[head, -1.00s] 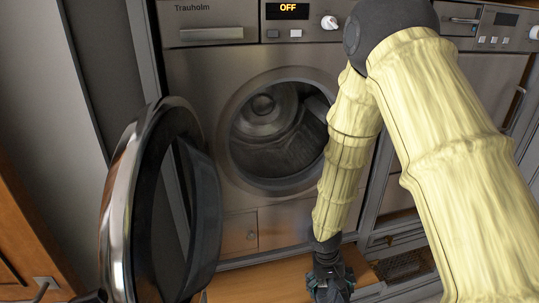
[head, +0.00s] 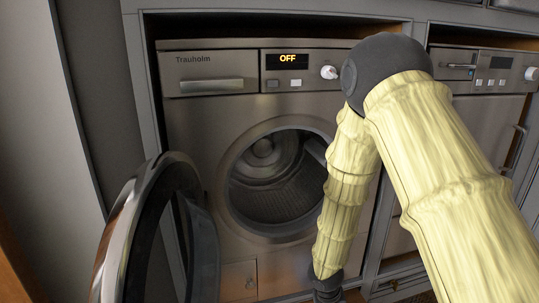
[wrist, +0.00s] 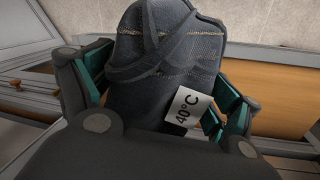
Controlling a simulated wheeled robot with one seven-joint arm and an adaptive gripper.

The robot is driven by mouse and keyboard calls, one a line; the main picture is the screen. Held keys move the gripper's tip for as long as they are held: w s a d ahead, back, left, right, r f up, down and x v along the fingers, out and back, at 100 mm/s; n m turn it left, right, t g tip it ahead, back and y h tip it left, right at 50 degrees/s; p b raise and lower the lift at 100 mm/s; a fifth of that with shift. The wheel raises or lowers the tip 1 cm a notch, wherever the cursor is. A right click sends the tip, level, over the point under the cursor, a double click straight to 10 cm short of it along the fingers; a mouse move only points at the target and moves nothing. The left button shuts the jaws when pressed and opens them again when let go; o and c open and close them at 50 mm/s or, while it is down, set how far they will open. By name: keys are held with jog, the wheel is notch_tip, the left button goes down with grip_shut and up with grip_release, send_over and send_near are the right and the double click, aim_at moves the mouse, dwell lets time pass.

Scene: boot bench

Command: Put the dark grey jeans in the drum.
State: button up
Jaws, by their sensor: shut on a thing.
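The dark grey jeans (wrist: 160,70) are bunched up between the fingers of my gripper (wrist: 165,95) in the wrist view. The gripper is shut on them. A white tag reading 40°C (wrist: 188,110) hangs from the jeans. In the head view the fingers and the jeans are out of frame below; only my wrist shows at the bottom edge. The drum (head: 278,178) of the washing machine is open, and the part of its inside that shows looks empty. The round door (head: 160,240) stands swung open to the left. My arm covers the right edge of the drum opening.
The washing machine front (head: 190,125) has a display reading OFF (head: 287,59) and a white knob (head: 329,72). A second appliance (head: 480,75) stands to the right behind my arm. A grey wall or panel is at the left. The wrist view shows wooden flooring or board (wrist: 275,105).

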dwell(0.3)
jog(key=w+a+r+m+t+y, duration=0.1)
jog(key=a+r+m+t+y, duration=0.3)
jog(key=r, duration=0.7)
jog(key=w+a+r+m+t+h, duration=0.1)
jog(key=w+a+r+m+t, duration=0.3)
jog(key=r, duration=0.6)
jog(key=s+a+r+m+t+y, duration=0.1)
jog(key=r+m+t+y, duration=0.1)
jog(key=r+m, duration=0.65)
jog(key=w+a+f, duration=0.1)
jog(key=w+a, duration=0.2)
jog(key=w, duration=0.8)
jog(key=w+a+f+n, duration=0.1)
jog(key=w+a, duration=0.2)
jog(key=w, duration=0.9)
jog(key=w+a+f+n, duration=0.1)
jog(key=w+a, duration=0.2)
jog(key=w, duration=0.9)
jog(key=shift+b, duration=0.4)
jog(key=shift+r+n, duration=0.1)
jog(key=shift+n, duration=0.15)
jog(key=o, duration=1.3)
jog(key=shift+c, duration=0.2)
jog(key=shift+s, duration=0.1)
